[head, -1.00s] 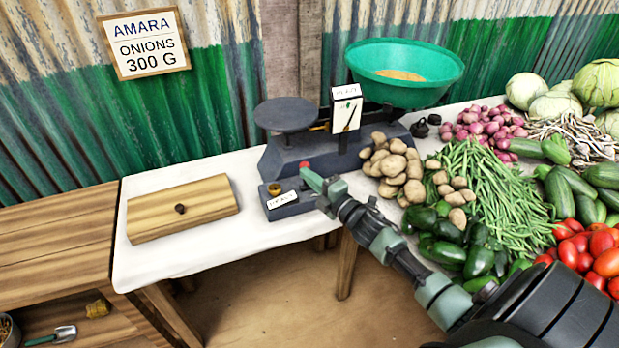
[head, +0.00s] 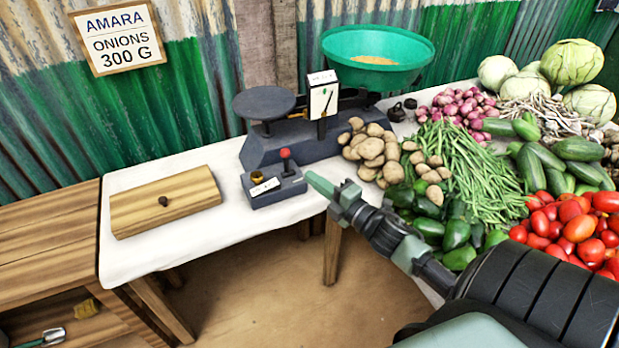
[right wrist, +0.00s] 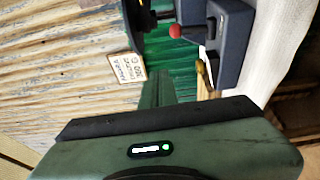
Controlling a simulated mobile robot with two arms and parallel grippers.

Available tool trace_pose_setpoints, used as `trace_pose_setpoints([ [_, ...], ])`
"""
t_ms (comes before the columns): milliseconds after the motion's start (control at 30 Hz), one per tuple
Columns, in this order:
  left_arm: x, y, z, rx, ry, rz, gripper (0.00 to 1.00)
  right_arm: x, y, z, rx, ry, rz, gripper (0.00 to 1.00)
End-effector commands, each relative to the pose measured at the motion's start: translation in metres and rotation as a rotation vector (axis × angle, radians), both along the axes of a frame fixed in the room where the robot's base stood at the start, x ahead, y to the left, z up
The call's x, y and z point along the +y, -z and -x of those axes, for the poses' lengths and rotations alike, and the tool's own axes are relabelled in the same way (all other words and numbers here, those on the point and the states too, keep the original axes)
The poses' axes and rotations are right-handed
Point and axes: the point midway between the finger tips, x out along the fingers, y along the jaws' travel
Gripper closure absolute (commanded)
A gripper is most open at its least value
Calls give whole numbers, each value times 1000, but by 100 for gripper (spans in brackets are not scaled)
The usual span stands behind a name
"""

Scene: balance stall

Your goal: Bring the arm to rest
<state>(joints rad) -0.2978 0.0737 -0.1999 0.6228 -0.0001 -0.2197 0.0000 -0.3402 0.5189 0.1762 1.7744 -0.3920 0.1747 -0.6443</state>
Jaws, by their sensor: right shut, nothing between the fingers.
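My right arm comes in from the lower right of the head view. Its gripper (head: 322,186) is shut and empty, just right of a small dark box with a red knob (head: 285,154). The fingers look apart from the box, in front of the potatoes. In the right wrist view the shut fingers (right wrist: 157,88) point away from the camera, with the red knob (right wrist: 175,31) above and to their right. My left gripper does not show.
A balance scale (head: 290,140) with a green basin (head: 376,55) stands at the back of the white table (head: 240,215). A wooden lidded box (head: 165,200) lies at left. Potatoes (head: 372,150), beans and tomatoes (head: 560,228) crowd the right. The table front between the boxes is clear.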

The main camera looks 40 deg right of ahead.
Motion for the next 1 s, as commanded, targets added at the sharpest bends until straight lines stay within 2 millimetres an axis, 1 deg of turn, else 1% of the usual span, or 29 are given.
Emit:
trace_pose_setpoints([
  [467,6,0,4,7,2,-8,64,0,0,0,1,0,0,100],
  [567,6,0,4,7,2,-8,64,-2,9,1,16,8,-16,100],
  [633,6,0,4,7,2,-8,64,-5,29,2,54,28,-55,100],
  [667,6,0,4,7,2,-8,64,-8,41,4,78,42,-80,100],
  [733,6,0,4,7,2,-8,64,-13,81,11,153,85,-161,100],
  [767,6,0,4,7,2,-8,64,-14,101,16,191,107,-199,100],
  [800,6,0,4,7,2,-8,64,-16,130,23,244,140,-257,100],
  [867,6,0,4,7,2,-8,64,-16,175,38,328,193,-344,100],
  [900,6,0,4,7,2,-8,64,-14,204,50,383,227,-399,100],
  [967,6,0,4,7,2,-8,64,-10,246,69,465,283,-480,100],
  [1000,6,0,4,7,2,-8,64,-5,273,84,518,319,-530,100],
])
